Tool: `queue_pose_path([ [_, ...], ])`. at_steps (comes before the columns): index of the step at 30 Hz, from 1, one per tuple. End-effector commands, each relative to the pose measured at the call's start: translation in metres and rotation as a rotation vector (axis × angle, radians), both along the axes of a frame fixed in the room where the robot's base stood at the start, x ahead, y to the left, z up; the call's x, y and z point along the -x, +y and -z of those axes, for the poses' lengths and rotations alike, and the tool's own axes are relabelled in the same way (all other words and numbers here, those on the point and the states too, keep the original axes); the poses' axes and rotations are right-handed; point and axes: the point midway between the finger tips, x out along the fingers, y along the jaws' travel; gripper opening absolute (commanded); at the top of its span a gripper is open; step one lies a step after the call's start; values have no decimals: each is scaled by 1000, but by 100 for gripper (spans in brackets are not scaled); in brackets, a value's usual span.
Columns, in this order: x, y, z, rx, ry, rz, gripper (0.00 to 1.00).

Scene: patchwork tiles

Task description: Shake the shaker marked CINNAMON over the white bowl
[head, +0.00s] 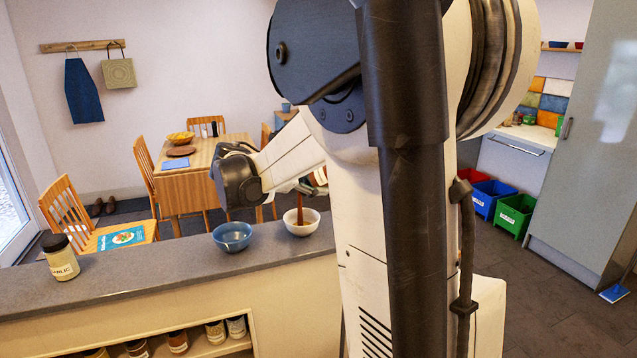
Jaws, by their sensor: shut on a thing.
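The white bowl (311,226) stands on the grey counter, just right of a blue bowl. My gripper (304,186) is small and partly hidden behind my own arm, above the white bowl. It is shut on a shaker (319,177) with a pale and reddish-brown side, which looks tilted. Its label cannot be read from here and its right part is hidden. A brown streak (300,208) runs from below the gripper down into the white bowl.
The blue bowl (232,236) stands close to the white one. A dark-lidded jar (62,260), its label ending in "LIC", stands at the counter's left. Several jars (178,342) sit on a shelf below. The counter (140,272) between jar and blue bowl is clear.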

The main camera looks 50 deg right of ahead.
Motion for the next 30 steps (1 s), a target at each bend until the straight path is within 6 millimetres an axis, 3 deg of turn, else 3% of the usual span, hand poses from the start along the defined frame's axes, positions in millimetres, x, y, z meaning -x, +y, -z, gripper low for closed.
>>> queue_pose_path([
  [8,0,0,29,0,0,0,9],
  [19,0,0,26,-10,-15,0,9],
  [30,1,0,21,-94,-139,-1,9],
])
